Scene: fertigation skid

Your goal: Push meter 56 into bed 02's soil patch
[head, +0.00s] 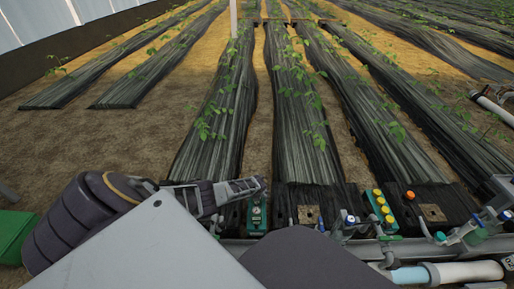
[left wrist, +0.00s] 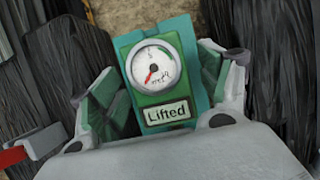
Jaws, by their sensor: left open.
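A green meter (head: 257,213) with a round white dial stands at the front end of the black-covered beds, by the pipework. In the left wrist view the meter (left wrist: 163,78) shows its dial, a red needle and a label reading "Lifted"; I cannot read the number 56 on it. My left gripper (head: 258,187) is open, its fingers (left wrist: 158,76) on either side of the meter, with no clear grip on it. Brown square soil patches (head: 308,214) and (head: 432,212) show in the black covers to the right; no bed number is readable. My right gripper is not in view.
A green box with yellow buttons (head: 381,207) and an orange knob (head: 410,195) stand right of the meter. Blue-handled valves and a pale pipe (head: 463,272) run along the front right. A green crate (head: 14,236) is at the far left. Bare soil (head: 75,140) lies at left.

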